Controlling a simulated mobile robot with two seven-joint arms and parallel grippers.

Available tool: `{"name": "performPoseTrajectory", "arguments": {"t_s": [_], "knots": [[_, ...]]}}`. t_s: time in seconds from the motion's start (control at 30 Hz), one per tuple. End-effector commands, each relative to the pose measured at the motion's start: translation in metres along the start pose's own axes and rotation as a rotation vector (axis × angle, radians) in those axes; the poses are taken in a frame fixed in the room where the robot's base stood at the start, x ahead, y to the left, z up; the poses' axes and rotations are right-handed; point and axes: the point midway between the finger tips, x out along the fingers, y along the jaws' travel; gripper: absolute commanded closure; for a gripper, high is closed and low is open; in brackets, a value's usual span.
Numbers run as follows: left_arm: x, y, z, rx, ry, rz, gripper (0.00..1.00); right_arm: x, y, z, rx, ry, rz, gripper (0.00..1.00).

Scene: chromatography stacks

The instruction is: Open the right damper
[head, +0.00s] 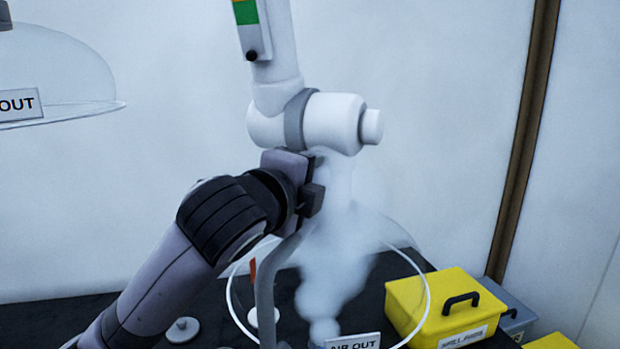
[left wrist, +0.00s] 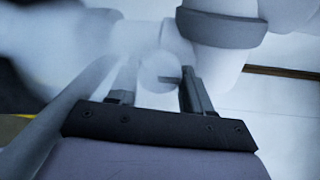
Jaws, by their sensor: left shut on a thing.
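The right extraction arm has a white joint (head: 300,122) with a grey band and a stubby end cap (head: 372,127). Its clear hood (head: 427,300) hangs below, with an AIR OUT label (head: 352,342). My left gripper (head: 314,180) is just under the joint, beside the upper part of the hood. In the left wrist view its two fingers (left wrist: 160,82) are shut on a pale rounded part with a dark slot, which looks like the damper knob (left wrist: 158,70). In the head view my gripper and white vapour hide this knob. My right gripper is out of view.
White vapour (head: 335,265) fills the right hood. A second clear hood (head: 60,70) hangs at upper left. A yellow box (head: 440,302) with a black handle stands on the dark bench (head: 45,320), with a grey box (head: 508,308) behind. A grey tube (head: 266,285) runs near my gripper.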

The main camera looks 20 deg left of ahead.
Motion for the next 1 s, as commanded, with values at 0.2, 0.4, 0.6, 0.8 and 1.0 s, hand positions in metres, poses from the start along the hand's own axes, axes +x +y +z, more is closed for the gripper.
{"name": "performPoseTrajectory", "arguments": {"t_s": [0.2, 0.4, 0.6, 0.8, 1.0], "knots": [[0.0, 0.001, 0.0, -0.013, 0.003, 0.003, 0.81, 0.0, 0.0, 0.0, 0.0, 0.0, 0.0, 0.36], [0.0, 0.001, 0.0, -0.013, 0.003, 0.003, 0.81, 0.0, 0.0, 0.0, -0.001, -0.001, 0.0, 0.36], [0.0, 0.001, -0.001, -0.012, 0.003, 0.002, 0.26, 0.0, 0.0, 0.0, -0.001, -0.001, 0.0, 0.36], [0.0, 0.0, 0.0, -0.01, 0.002, 0.001, 0.26, 0.0, 0.0, 0.0, -0.001, -0.001, 0.0, 0.36], [-0.015, 0.0, -0.001, -0.01, 0.004, -0.002, 0.26, 0.002, 0.0, 0.003, -0.001, -0.001, 0.0, 0.36]]}}
